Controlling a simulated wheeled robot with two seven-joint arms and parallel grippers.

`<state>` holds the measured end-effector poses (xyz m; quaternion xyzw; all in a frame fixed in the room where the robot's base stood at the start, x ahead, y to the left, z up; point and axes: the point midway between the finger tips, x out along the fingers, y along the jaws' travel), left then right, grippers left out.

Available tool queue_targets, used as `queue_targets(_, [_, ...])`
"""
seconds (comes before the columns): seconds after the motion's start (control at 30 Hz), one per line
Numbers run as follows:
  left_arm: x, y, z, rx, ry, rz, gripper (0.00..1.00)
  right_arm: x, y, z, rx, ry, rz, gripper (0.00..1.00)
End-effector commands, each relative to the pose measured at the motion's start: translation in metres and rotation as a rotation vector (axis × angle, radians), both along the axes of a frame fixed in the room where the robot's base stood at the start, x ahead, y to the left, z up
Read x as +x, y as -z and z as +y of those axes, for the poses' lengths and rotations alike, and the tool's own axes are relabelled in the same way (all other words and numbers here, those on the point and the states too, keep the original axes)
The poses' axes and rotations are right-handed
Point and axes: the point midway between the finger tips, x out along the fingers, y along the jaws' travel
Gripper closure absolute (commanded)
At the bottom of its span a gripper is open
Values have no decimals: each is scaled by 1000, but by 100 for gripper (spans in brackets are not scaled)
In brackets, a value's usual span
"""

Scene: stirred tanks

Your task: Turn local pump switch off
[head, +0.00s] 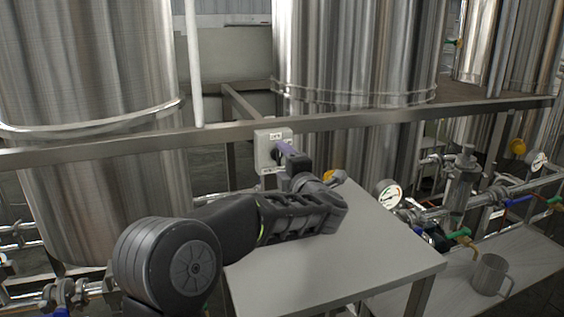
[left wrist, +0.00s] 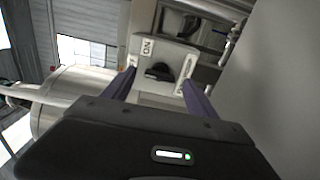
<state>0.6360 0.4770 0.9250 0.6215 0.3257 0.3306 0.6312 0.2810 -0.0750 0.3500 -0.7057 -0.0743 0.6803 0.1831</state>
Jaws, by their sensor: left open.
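The local pump switch is a pale grey box (head: 263,150) on the metal rail in the head view, partly hidden by my left gripper (head: 284,149). In the left wrist view the box (left wrist: 170,54) carries a black knob (left wrist: 158,71) and white labels. The label at the left reads ON; the one at the right is too small to read. My left gripper (left wrist: 158,80) is open, with one purple finger on each side of the knob. I cannot tell whether the fingers touch it. My right gripper is not in view.
A grey table (head: 370,262) lies under my left arm. The metal rail (head: 370,119) runs across in front of large steel tanks (head: 80,100). Pipes with a pressure gauge (head: 390,196) and a steel mug (head: 490,274) are at the right.

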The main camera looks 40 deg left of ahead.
Motion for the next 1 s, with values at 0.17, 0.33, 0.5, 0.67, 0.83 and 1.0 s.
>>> queue_targets(0.17, [-16,-1,-25,0,4,0,33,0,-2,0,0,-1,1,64])
queue_targets(0.33, [-31,0,-45,-1,2,0,33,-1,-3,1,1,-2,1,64])
queue_targets(0.5, [-38,0,-54,-1,1,0,33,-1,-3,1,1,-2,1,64])
queue_targets(0.67, [-38,1,-55,-1,1,1,33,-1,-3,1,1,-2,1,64])
queue_targets(0.83, [-38,1,-55,-1,1,1,33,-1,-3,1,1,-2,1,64])
queue_targets(1.0, [-38,1,-54,-1,1,1,33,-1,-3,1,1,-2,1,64])
